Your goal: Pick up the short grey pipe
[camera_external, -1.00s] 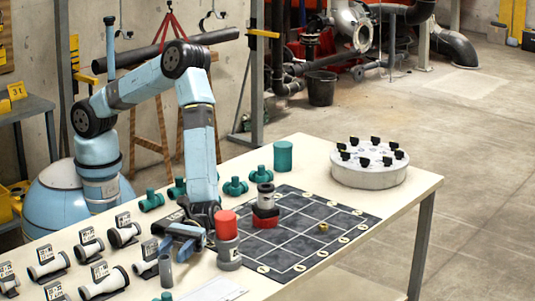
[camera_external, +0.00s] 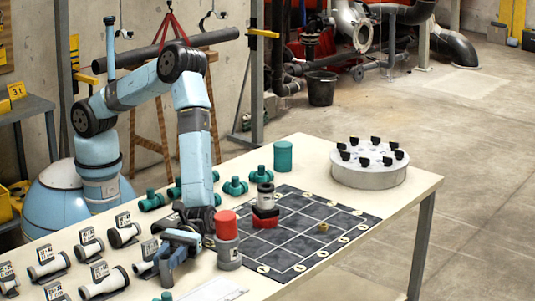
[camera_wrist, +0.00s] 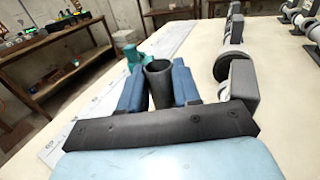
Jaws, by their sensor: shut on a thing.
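The short grey pipe (camera_wrist: 160,84) stands upright between the two blue fingers of my gripper in the wrist view, with its open top end showing. In the external view the pipe (camera_external: 166,270) shows as a narrow grey piece below my gripper (camera_external: 176,246), near the table's front edge. My gripper is shut on it. The fingers hide part of the pipe, and I cannot tell whether its lower end touches the table.
A grey cylinder with a red top (camera_external: 227,240) stands close right of my gripper. Labelled holders with pale pipes (camera_external: 103,282) are at the left. A dark grid mat (camera_external: 300,240) lies to the right, and green fittings (camera_external: 235,186) stand behind.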

